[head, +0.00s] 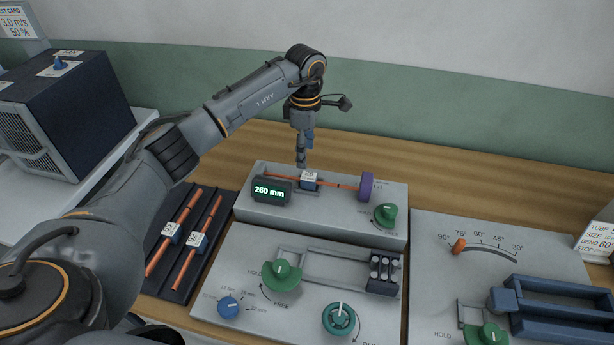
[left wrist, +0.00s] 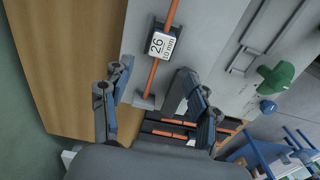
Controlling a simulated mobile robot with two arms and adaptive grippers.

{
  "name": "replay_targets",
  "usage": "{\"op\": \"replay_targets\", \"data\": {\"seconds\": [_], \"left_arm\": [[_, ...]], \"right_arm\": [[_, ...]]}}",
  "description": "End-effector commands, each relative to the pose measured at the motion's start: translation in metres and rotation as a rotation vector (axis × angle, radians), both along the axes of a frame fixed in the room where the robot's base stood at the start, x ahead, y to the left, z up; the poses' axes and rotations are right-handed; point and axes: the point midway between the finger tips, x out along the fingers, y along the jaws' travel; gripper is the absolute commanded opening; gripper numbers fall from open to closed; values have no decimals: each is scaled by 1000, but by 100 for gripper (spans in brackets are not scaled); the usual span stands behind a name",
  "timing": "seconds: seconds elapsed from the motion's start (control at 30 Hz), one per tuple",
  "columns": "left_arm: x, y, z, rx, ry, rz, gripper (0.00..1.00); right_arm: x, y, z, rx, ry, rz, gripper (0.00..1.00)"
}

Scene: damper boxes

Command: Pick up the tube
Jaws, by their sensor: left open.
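My left gripper (head: 301,160) points down at the tube's back side, near the label. My right gripper is not in view.
Two more orange tubes (head: 174,232) with labels lie in a black tray (head: 190,268) at left. A grey panel with green and blue knobs (head: 228,307) stands in front. A bending unit (head: 540,300) is at right. Bare wood (head: 400,160) lies behind the units.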

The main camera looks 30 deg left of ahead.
Motion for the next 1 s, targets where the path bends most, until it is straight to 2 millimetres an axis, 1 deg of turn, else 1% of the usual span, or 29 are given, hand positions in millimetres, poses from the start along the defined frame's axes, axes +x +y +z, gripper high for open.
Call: {"op": "replay_targets", "data": {"seconds": [0.03, 0.1, 0.27, 0.37, 0.53, 0.63, 0.73, 0.93, 0.97, 1.0], "left_arm": [[-1, 0, -9, -1, 5, 0, 60], [-1, -1, -19, -1, 4, -1, 60], [0, 0, -33, -1, 2, -2, 60], [-1, 0, -39, -1, 3, -1, 60], [-2, -1, -63, -2, 6, -1, 60], [-1, -1, -78, -2, 4, -2, 60], [0, 0, -84, -1, 1, -2, 60], [0, 0, -86, -1, 0, -2, 60], [0, 0, -86, -1, 0, -2, 58], [0, 0, -86, -1, 0, -2, 50]], "right_arm": [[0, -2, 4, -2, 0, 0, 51], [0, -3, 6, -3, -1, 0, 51], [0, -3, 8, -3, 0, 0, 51], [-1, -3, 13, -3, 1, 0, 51], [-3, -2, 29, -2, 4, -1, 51], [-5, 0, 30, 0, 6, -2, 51], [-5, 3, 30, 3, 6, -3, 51], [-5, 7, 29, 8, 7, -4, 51], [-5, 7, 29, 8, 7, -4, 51], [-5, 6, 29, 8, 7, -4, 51]]}}
